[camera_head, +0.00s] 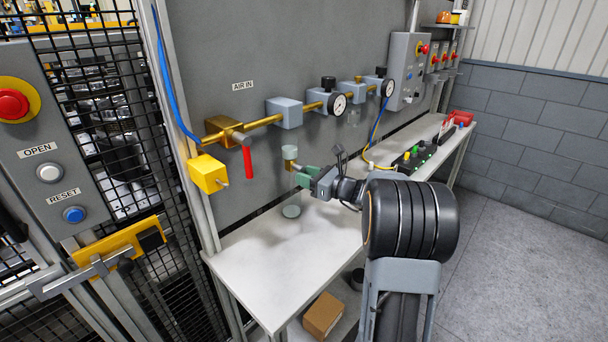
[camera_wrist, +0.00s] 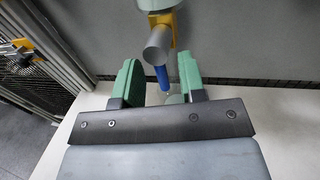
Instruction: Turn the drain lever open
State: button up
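The drain valve (camera_head: 290,165) has a brass body under a pale bowl (camera_head: 289,151) on the wall. In the wrist view, its brass body (camera_wrist: 166,18) carries a grey round stem (camera_wrist: 158,44) and a short blue lever (camera_wrist: 162,78) that points downward. My gripper (camera_head: 300,177) is at the valve, and its green fingers (camera_wrist: 160,82) are apart. The blue lever lies between the fingertips in the picture, nearer the right finger. I cannot tell whether it touches. In the head view, the gripper hides the lever.
A clear cup (camera_head: 291,211) stands on the white bench (camera_head: 262,262) below the valve. A red lever (camera_head: 248,162) hangs from the brass air pipe (camera_head: 262,122) at left, beside a yellow block (camera_head: 208,174). Gauges line the pipe at right. The bench front is clear.

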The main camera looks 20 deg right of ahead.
jog(key=shift+w+a, duration=0.3)
jog(key=shift+w, duration=0.15)
jog(key=shift+c, duration=0.2)
jog(key=c, duration=0.6)
